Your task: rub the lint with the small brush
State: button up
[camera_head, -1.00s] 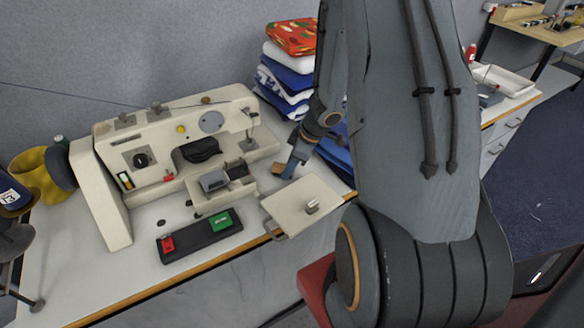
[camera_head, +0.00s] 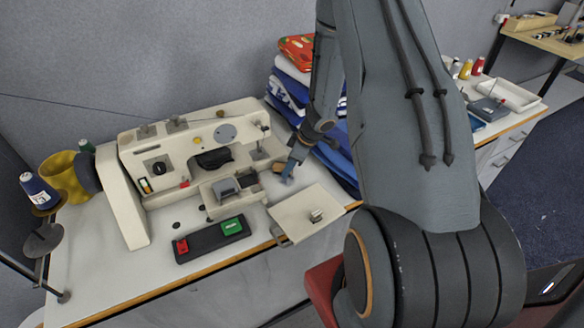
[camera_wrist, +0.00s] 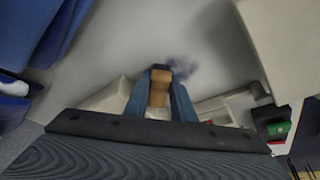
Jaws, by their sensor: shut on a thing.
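The small brush (camera_wrist: 158,88) shows in the wrist view as a tan block between the blue fingers of my gripper (camera_wrist: 160,95), which is shut on it. In the head view, the tan brush (camera_head: 279,167) is at the fingertips of my gripper (camera_head: 288,172), low over the white tabletop, right of the sewing machine. A blurred grey-purple patch that looks like the lint (camera_wrist: 184,67) lies on the table just beyond and beside the brush end. I cannot tell whether the brush touches it. In the head view I cannot make the lint out.
The cream sewing machine (camera_head: 200,155) stands left of my gripper. A folded-cloth stack (camera_head: 290,85) is behind it. A cream plate (camera_head: 308,212) juts at the front edge. A black pad with red and green buttons (camera_head: 205,242) lies front left. Spools stand far left.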

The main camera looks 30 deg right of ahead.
aim_at(290, 190)
jog(key=shift+w, duration=0.2)
jog(key=shift+s+a+f, duration=0.1)
jog(key=shift+a+f, duration=0.05)
jog(key=shift+a, duration=0.3)
jog(key=shift+s, duration=3.75)
jog(key=shift+a, duration=0.4)
jog(key=shift+w+r+p, duration=0.25)
jog(key=shift+w+p, duration=0.75)
jog(key=shift+p, duration=0.15)
jog(key=shift+w+f, duration=0.2)
jog(key=shift+w, duration=2.6)
